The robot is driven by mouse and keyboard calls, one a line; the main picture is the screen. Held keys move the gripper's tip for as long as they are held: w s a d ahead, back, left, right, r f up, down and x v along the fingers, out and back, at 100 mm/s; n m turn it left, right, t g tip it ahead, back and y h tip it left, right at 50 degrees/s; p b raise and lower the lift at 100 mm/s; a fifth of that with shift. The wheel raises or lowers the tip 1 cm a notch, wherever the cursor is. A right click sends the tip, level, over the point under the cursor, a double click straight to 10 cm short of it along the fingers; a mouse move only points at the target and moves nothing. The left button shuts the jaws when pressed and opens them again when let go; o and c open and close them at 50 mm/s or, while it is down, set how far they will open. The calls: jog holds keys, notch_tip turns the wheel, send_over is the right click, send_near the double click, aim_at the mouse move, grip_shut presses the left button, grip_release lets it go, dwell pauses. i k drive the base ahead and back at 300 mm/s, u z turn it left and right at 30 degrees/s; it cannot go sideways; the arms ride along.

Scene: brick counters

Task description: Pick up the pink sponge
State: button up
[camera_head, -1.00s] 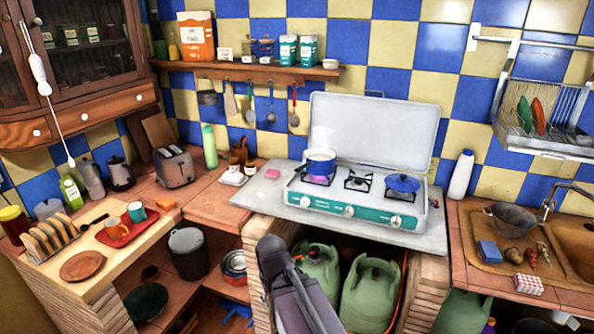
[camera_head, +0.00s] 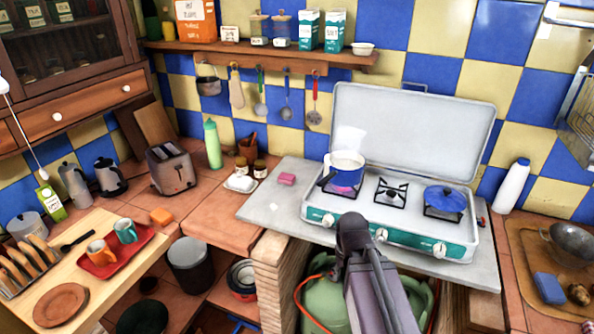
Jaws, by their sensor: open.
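The pink sponge (camera_head: 287,179) is a small block lying on the grey stone slab (camera_head: 266,210), left of the camping stove (camera_head: 395,232). Nothing covers it. My arm rises from the bottom of the picture in front of the stove, with a dark joint at its top. The arm is apart from the sponge, to the right of it and lower in the picture. My gripper does not show in this view.
A shelf with hanging utensils is above. An orange block (camera_head: 161,216) lies near the red tray (camera_head: 112,262).

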aim_at(286, 178)
jog(key=u, duration=0.2)
jog(key=i, duration=1.15)
jog(key=u, duration=0.45)
